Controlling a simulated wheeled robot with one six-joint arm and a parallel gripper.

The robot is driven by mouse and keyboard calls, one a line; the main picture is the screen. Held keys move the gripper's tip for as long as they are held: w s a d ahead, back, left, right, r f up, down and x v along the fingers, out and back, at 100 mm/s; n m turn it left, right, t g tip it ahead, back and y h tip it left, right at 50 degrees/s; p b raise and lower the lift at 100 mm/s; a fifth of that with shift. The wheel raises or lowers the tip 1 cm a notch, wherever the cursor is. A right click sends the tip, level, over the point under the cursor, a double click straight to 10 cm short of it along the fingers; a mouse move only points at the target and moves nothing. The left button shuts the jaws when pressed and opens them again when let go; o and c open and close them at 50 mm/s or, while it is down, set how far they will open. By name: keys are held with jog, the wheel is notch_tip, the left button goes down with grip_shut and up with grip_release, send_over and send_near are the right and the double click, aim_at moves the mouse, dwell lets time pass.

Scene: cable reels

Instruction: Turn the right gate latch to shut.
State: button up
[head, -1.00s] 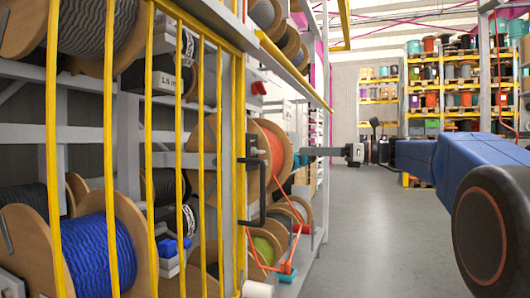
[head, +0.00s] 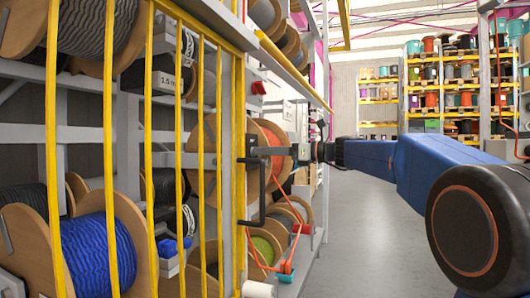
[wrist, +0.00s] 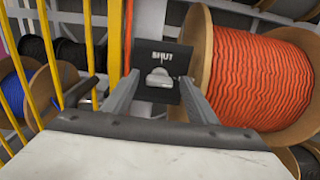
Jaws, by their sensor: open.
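The latch (wrist: 158,78) is a small grey knob on a black plate (wrist: 148,58) marked "SHUT" above it, in the middle of the wrist view. Its grip looks roughly sideways, slightly tilted, with the "SHUT" mark above. My gripper (wrist: 158,82) is open, with one finger on each side of the knob. Gaps show between the fingers and the knob; I cannot tell whether either finger touches it. In the head view my gripper (head: 262,152) reaches left to the gate post, where the plate shows edge-on and the knob cannot be made out.
The yellow barred gate (head: 179,150) stands in front of the reel shelves on the left. An orange cable reel (wrist: 262,78) is close to the right finger. A black bent handle (head: 262,195) hangs below my gripper. The grey aisle floor (head: 352,240) is clear.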

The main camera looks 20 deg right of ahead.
jog(key=shift+w+a, duration=0.25)
jog(key=shift+a, duration=0.15)
jog(key=c, duration=1.1)
jog(key=shift+o, duration=0.2)
